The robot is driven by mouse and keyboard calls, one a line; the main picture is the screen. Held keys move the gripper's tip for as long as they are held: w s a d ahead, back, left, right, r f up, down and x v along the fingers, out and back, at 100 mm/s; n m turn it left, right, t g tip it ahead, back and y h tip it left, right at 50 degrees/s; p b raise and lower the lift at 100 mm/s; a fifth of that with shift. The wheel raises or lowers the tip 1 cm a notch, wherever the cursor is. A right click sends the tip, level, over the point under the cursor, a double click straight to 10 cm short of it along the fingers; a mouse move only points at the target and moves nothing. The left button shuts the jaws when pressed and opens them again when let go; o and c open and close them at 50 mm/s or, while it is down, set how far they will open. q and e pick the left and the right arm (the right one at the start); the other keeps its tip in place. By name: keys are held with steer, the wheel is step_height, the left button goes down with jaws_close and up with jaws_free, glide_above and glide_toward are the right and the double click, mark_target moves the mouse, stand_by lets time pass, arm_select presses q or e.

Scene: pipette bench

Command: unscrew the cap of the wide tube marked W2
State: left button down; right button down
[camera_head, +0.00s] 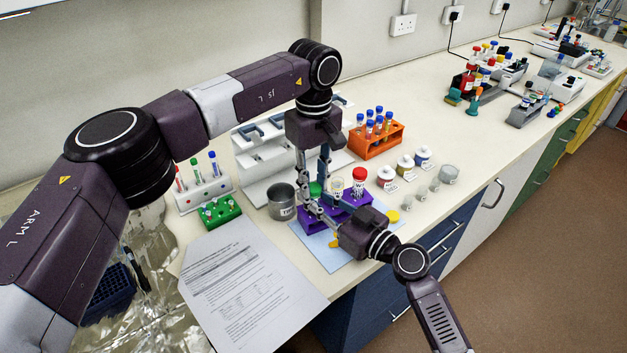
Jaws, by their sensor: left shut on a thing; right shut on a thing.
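A purple rack (350,211) stands on a blue mat and holds wide tubes. One has a green cap (315,188), one a red cap (359,174), and a pale tube (337,187) between them shows no coloured cap. I cannot read which is marked W2. My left gripper (314,183) points down from above, its fingers on either side of the green cap, and appears shut on it. My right gripper (311,204) reaches in from the lower right, its fingers at the tube under the green cap, and appears shut on that tube. The fingers hide most of this tube.
A metal beaker (282,200) stands close left of the purple rack. A yellow cap (392,216) lies right of it. Behind are a white stand (262,178) and an orange rack (378,146). Small jars (386,176) stand to the right. A printed sheet (245,275) lies in front.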

arm_select(q)
steer(key=n, duration=1.6)
steer(key=shift+n, duration=0.4)
steer(key=n, duration=0.6)
steer(key=shift+r+n, duration=0.1)
steer(key=shift+n, duration=0.2)
steer(key=n, duration=0.6)
steer(key=shift+n, duration=0.4)
steer(key=n, duration=0.8)
steer(key=shift+r, duration=0.2)
